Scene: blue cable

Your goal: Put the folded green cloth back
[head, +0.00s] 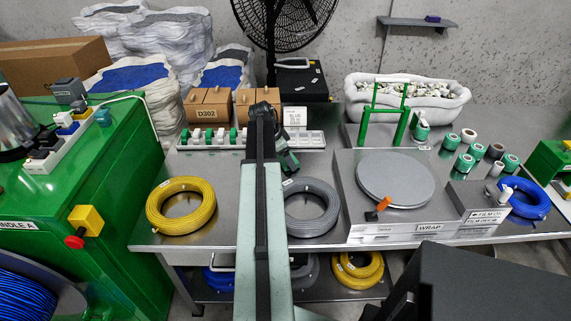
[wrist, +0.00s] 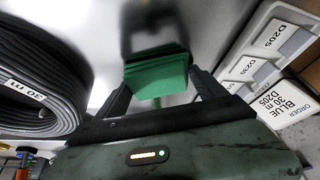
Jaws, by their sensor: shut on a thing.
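The folded green cloth (wrist: 157,76) shows in the wrist view as a flat green stack between the two dark fingers. My gripper (wrist: 159,82) is shut on it, with a finger on either side. Behind the cloth is bare grey metal bench top; I cannot tell whether the cloth touches it. My arm hides much of this spot, and I cannot make out the cloth there.
A grey coil (head: 312,207) lies close on one side, a yellow coil (head: 181,203) on the other. The labelled tray row (head: 310,140) and cardboard boxes (head: 218,104) stand behind. The wrapping turntable (head: 396,180) is to the right. The green machine (head: 95,190) is at left.

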